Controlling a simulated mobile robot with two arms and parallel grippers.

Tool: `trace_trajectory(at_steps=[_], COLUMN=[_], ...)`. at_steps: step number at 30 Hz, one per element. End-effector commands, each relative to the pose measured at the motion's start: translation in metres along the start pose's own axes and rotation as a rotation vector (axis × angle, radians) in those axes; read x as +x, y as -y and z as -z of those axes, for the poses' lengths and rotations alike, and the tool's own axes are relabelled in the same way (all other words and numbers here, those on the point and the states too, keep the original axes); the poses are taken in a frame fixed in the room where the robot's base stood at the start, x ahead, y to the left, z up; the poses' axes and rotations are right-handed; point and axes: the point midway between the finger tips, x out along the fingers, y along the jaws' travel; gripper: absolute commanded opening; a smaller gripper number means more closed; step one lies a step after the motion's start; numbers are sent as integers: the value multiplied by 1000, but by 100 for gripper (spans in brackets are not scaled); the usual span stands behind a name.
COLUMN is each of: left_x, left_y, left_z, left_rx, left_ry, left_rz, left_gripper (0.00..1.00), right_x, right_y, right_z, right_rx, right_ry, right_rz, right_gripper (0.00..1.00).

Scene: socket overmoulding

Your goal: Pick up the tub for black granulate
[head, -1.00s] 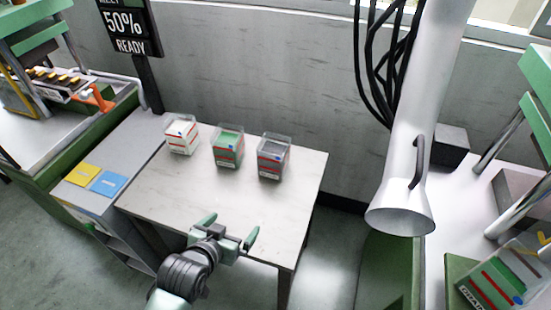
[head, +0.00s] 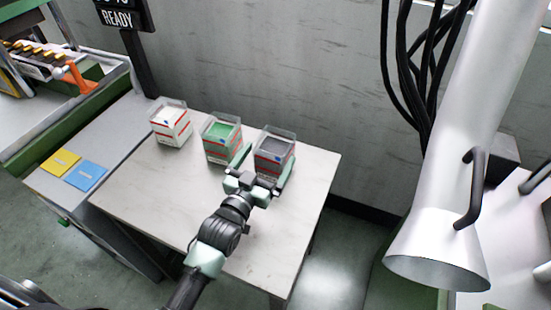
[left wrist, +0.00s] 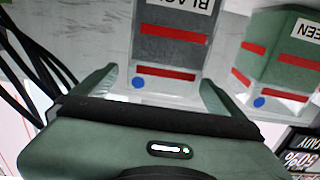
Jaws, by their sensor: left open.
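The tub for black granulate (head: 275,146) is a clear box with dark grey fill and red stripes, upright at the right end of a row of tubs. It also shows in the left wrist view (left wrist: 172,50), with a partly visible label beginning "BLAC". My left gripper (head: 266,166) is open at the front of this tub. In the left wrist view its fingers (left wrist: 157,85) lie to either side of the tub's near end. I cannot tell whether they touch it. The right gripper is not in view.
The green tub (head: 221,140) stands close to the left of the black one, and the white tub (head: 171,125) is further left. The pale table (head: 150,210) is clear in front. A large white funnel-ended duct (head: 440,240) hangs at the right.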

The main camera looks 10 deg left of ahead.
Motion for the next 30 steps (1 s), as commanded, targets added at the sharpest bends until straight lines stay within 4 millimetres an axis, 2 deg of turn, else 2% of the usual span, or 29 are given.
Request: trace_trajectory(at_steps=[4, 10, 19, 20, 27, 29, 30], left_x=[20, 48, 54, 54, 53, 53, 54], left_y=[3, 4, 4, 4, 5, 5, 5], left_z=[2, 0, -1, -1, -1, -1, 2], left_rx=[1, -1, 0, 0, 0, 0, 0], left_ry=[0, 1, 2, 2, 2, 2, -4], left_rz=[0, 0, 0, 0, 0, 0, 0], left_gripper=[100, 100, 100, 97, 30, 14, 11], right_x=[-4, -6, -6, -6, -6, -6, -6], right_y=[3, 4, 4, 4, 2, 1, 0], right_z=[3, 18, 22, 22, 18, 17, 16], right_rx=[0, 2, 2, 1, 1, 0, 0], right_ry=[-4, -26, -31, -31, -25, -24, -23], right_rz=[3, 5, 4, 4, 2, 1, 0], right_gripper=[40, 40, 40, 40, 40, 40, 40])
